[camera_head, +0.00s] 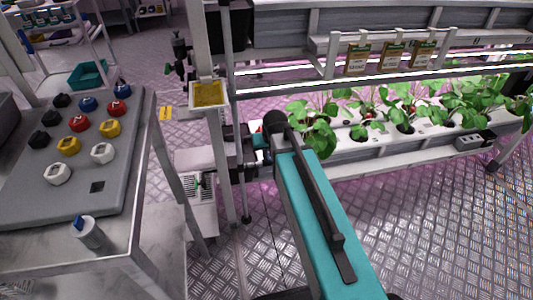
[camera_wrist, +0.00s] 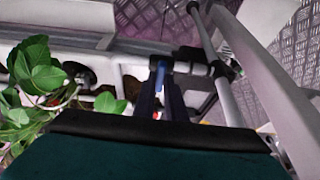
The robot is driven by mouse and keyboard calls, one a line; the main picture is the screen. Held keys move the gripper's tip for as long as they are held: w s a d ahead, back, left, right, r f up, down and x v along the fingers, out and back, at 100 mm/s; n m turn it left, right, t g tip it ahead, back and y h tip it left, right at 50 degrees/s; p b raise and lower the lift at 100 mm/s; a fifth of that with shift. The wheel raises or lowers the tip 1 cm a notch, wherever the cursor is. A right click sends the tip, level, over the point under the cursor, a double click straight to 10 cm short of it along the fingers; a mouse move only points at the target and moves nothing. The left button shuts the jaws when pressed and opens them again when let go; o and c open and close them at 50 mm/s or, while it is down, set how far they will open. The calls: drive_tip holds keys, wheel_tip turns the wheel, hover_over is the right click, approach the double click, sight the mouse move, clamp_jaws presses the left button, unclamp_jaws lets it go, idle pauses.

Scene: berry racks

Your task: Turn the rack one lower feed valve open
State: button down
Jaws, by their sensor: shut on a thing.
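The lower feed valve shows in the wrist view as a dark fitting (camera_wrist: 192,60) on the pipe at the end of the white trough. Its small blue handle (camera_wrist: 160,76) hangs down from it. My gripper (camera_wrist: 163,84) has its two dark fingers shut on the blue handle, one on each side. In the head view my teal arm reaches to the rack's left end, and its dark wrist hides most of the valve and fingers. I cannot tell the handle's exact angle there.
Leafy strawberry plants (camera_head: 405,103) grow in the white trough (camera_head: 350,160) right of my arm. A metal post (camera_head: 222,140) with a yellow card (camera_head: 208,94) stands just left. A grey panel of coloured knobs (camera_head: 85,150) lies on the cart at left. The patterned floor is open below.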

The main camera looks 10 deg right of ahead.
drive_tip(key=shift+n+p, duration=0.5)
drive_tip(key=shift+p, duration=0.05)
drive_tip(key=shift+r+n+y, duration=0.1)
drive_tip(key=shift+n+y, duration=0.2)
drive_tip(key=shift+w+d+n+y+p, duration=0.15)
drive_tip(key=shift+n+y+p, duration=0.35)
drive_tip(key=shift+n+p, duration=0.7)
drive_tip(key=n+g+y+p, duration=0.1)
drive_tip(key=n, duration=0.3)
drive_tip(key=shift+d+p, duration=0.2)
drive_tip(key=shift+p, duration=0.2)
drive_tip(key=n, duration=0.1)
drive_tip(key=n+g+y+p, duration=0.1)
drive_tip(key=n, duration=0.2)
drive_tip(key=shift+w+d+n+y, duration=0.1)
drive_tip(key=shift+w+n+y, duration=0.2)
drive_tip(key=shift+n+g+p, duration=0.65)
drive_tip(key=shift+n+g, duration=0.25)
drive_tip(key=shift+n, duration=1)
